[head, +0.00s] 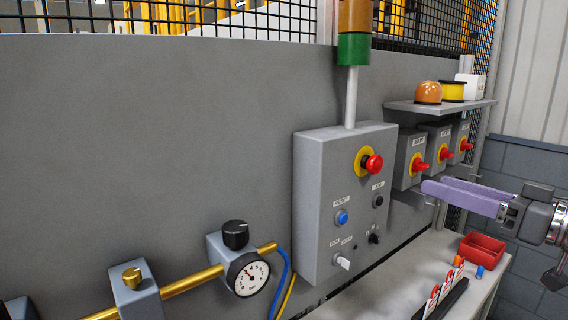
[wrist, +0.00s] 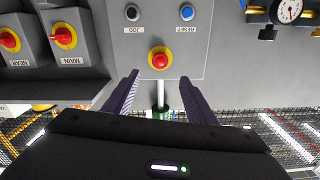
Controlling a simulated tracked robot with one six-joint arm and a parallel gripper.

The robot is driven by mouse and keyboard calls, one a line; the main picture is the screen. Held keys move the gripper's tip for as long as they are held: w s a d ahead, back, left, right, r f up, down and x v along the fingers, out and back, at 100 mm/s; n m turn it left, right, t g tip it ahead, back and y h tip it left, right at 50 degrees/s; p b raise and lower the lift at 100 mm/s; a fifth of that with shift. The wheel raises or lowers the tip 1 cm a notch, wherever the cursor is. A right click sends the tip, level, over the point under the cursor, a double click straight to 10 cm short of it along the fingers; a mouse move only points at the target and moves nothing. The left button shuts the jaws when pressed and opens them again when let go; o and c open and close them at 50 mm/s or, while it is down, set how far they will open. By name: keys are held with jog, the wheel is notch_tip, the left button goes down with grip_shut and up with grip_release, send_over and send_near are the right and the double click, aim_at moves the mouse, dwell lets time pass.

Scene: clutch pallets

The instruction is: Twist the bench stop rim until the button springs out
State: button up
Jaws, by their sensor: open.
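The red mushroom stop button (head: 374,163) sits on a yellow collar on the upper part of the grey control box (head: 320,214). In the wrist view, which looks upside down, the red button (wrist: 159,60) lies just beyond the fingertips, roughly centred between them. My gripper (head: 434,187) has two pale violet fingers and stands to the right of the box, apart from the button. It is open and empty, and both fingers (wrist: 159,78) show in the wrist view. I cannot tell whether the button is pressed in.
Below the button are a blue button (head: 341,217), a black button (head: 377,201) and selector knobs. Grey switch boxes with red knobs (head: 419,165) hang under a shelf (head: 440,105) at right. A red bin (head: 481,250) stands on the bench. A gauge (head: 248,274) is at lower left.

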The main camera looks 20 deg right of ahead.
aim_at(378, 166)
jog(key=shift+x, duration=6.85)
jog(key=shift+c, duration=0.4)
